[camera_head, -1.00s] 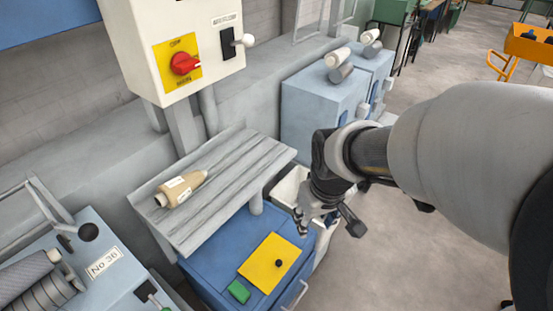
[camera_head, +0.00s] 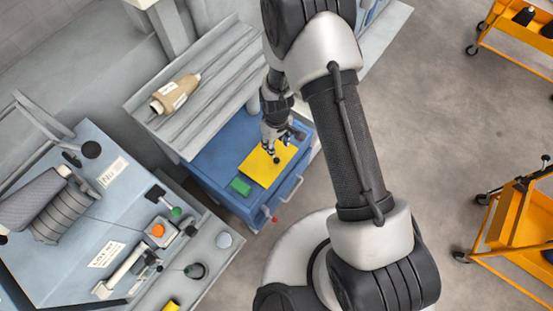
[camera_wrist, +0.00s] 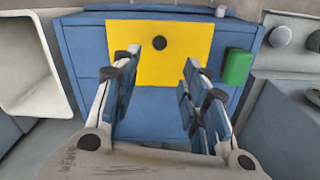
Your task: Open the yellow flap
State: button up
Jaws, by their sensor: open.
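The yellow flap (camera_head: 256,167) lies flat on top of the blue cabinet (camera_head: 216,157), with a small black knob (camera_head: 277,160) on it. In the wrist view the yellow flap (camera_wrist: 180,71) spans the upper middle, and its black knob (camera_wrist: 158,42) sits beyond and between the fingertips. My gripper (camera_head: 272,149) is over the flap, near the knob. In the wrist view my gripper (camera_wrist: 160,56) is open with nothing between its fingers. I cannot tell the exact height of the fingertips above the flap.
A green block (camera_head: 240,186) sits beside the flap, also seen in the wrist view (camera_wrist: 237,67). A grey slatted shelf (camera_head: 205,95) with a tan bobbin (camera_head: 176,93) stands behind. A blue machine (camera_head: 75,225) is at left. Orange carts (camera_head: 512,225) stand at right on open floor.

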aim_at(277, 159)
notch_tip(277, 159, down, 14)
jog(key=b, duration=0.3)
jog(key=shift+f, duration=0.1)
jog(key=shift+c, duration=0.6)
grip_shut()
